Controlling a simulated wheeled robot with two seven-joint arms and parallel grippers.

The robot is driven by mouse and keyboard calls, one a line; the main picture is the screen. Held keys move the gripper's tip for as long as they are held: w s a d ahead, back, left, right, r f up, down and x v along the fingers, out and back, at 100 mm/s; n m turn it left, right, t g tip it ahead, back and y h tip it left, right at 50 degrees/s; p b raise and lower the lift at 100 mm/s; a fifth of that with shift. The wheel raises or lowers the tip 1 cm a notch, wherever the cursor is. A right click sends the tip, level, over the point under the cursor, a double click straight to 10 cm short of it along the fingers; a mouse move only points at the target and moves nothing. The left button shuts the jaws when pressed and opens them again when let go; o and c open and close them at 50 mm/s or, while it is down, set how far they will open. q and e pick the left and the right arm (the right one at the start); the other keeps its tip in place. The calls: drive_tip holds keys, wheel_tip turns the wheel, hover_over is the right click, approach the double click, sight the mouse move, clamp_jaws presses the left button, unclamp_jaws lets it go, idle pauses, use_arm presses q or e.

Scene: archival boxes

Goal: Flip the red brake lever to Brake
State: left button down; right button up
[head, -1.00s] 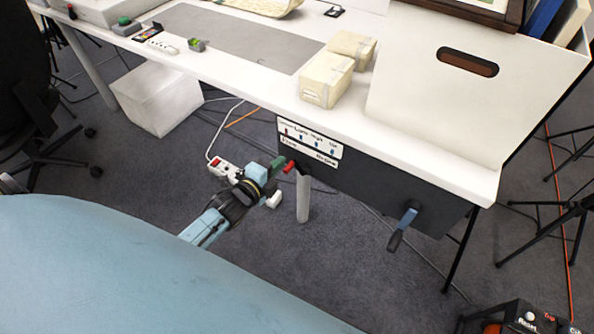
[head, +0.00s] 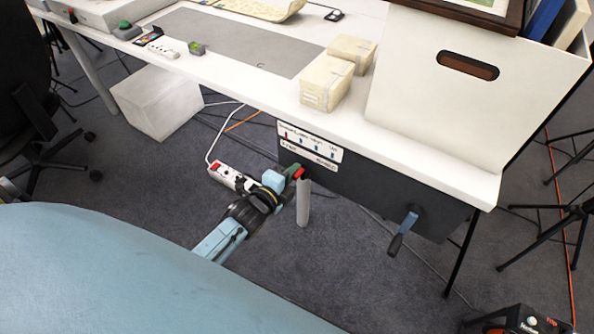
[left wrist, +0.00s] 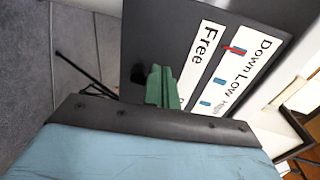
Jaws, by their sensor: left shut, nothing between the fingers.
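The plate reads Free at left and Brake at right, and the lever is nearer the Free end. My left gripper (head: 291,170) is shut and empty, its green fingertips against or very close to the lever's left side; contact is not certain. My right gripper is out of view.
A blue crank handle (head: 404,231) hangs from the panel at right. A grey table leg (head: 303,205) stands just below the lever. A white power strip (head: 232,178) lies behind my gripper. A large white box (head: 440,110) stands on the table above.

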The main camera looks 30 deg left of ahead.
use_arm(q)
drive_tip(key=shift+d, duration=0.7)
drive_tip(key=s+a+p, duration=0.2)
drive_tip(key=s+p, duration=0.1)
drive_tip(key=s, duration=0.4)
drive_tip(key=shift+a, duration=0.3)
